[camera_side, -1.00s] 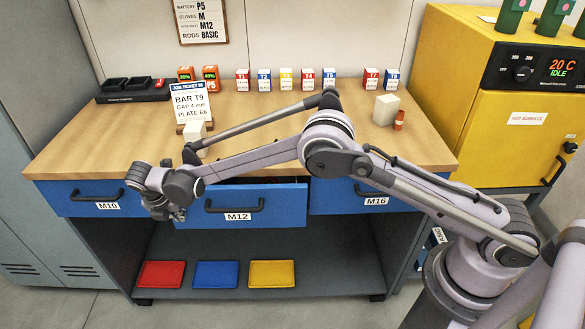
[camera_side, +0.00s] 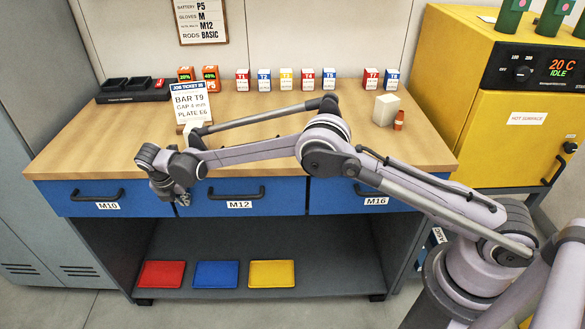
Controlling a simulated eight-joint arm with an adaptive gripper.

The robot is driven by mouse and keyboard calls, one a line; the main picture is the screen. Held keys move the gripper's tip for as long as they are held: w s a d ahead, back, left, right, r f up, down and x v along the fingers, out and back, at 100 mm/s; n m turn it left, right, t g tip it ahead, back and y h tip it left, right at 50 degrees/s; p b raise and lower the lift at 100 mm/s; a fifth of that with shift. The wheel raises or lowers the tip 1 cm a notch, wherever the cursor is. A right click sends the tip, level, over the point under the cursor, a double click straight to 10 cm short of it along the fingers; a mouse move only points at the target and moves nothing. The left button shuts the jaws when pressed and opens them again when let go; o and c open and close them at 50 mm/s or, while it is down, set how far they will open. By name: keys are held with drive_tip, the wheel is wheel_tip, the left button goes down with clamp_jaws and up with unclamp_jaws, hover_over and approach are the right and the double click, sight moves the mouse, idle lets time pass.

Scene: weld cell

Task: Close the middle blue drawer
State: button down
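The middle blue drawer (camera_side: 262,203), labelled M12, sits level with the drawers on both sides and looks closed. Its black handle (camera_side: 236,194) shows just right of my gripper. My gripper (camera_side: 183,203) is at the left edge of this drawer's front, close to the seam with the M10 drawer. Its fingers are small, dark and partly hidden by the wrist, so I cannot tell whether they are open or shut, or whether they touch the drawer front.
The M10 drawer (camera_side: 75,205) and M16 drawer (camera_side: 335,203) look closed. My arm passes over the wooden bench top (camera_side: 270,120), which holds a job ticket (camera_side: 190,104), small labelled boxes and a pale block (camera_side: 386,109). Red, blue and yellow trays lie on the lower shelf (camera_side: 330,270).

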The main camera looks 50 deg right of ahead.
drive_tip(key=shift+w+d, duration=0.25)
drive_tip(key=shift+d, duration=0.1)
drive_tip(key=s+a+r, duration=0.6)
drive_tip(key=r, duration=0.4)
drive_tip(key=s+d+r+m+t+y, duration=0.1)
drive_tip(key=s+d+r+m, duration=0.45)
drive_tip(key=d+r, duration=0.2)
drive_tip(key=s+d+r+m+y, duration=0.1)
drive_tip(key=s+d+r+m, duration=0.4)
drive_tip(key=d+r+m, duration=0.3)
drive_tip(key=s+d+f+m+t, duration=0.1)
drive_tip(key=s+d+m, duration=0.2)
drive_tip(key=s, duration=0.3)
drive_tip(key=s+d+f+m+t, duration=0.1)
drive_tip(key=s+d+f+m, duration=0.1)
drive_tip(key=s+d+m, duration=0.2)
drive_tip(key=s+d+f+m+t+y, duration=0.1)
drive_tip(key=s+d+m, duration=0.3)
drive_tip(key=s, duration=0.5)
drive_tip(key=shift+s+d+f+m, duration=0.25)
drive_tip(key=shift+f+m, duration=0.4)
drive_tip(key=shift+m, duration=0.6)
